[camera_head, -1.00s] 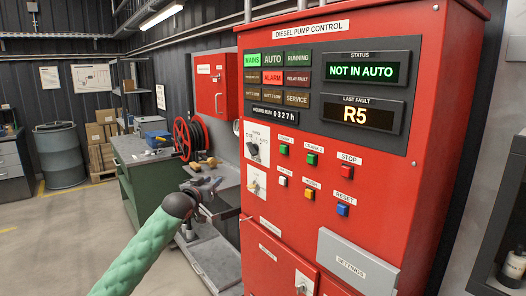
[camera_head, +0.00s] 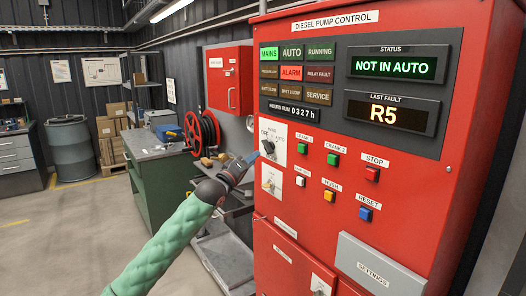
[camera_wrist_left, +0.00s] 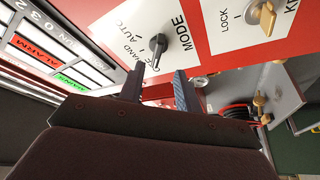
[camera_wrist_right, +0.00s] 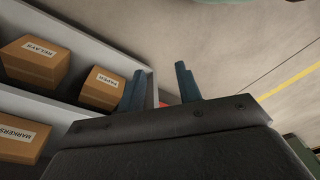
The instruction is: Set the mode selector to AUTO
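The mode selector (camera_head: 268,146) is a dark knob on a white plate at the left edge of the red pump panel (camera_head: 330,120). The left wrist view shows the selector knob (camera_wrist_left: 158,46) with MODE, HAND and AUTO lettering around it. My left gripper (camera_head: 250,159) is beside the selector plate. In the left wrist view its two fingers (camera_wrist_left: 158,84) are apart and empty, with the knob just beyond the gap. My right gripper (camera_wrist_right: 160,86) is open and empty, seen only in its wrist view. The status display (camera_head: 395,66) reads NOT IN AUTO.
A key switch (camera_wrist_left: 263,16) on a LOCK plate sits beside the selector. Coloured buttons, such as the red STOP button (camera_head: 372,174), lie to the right. A hose reel (camera_head: 202,130) and green workbench (camera_head: 160,180) stand behind. Near my right gripper are boxes (camera_wrist_right: 35,60) on a shelf.

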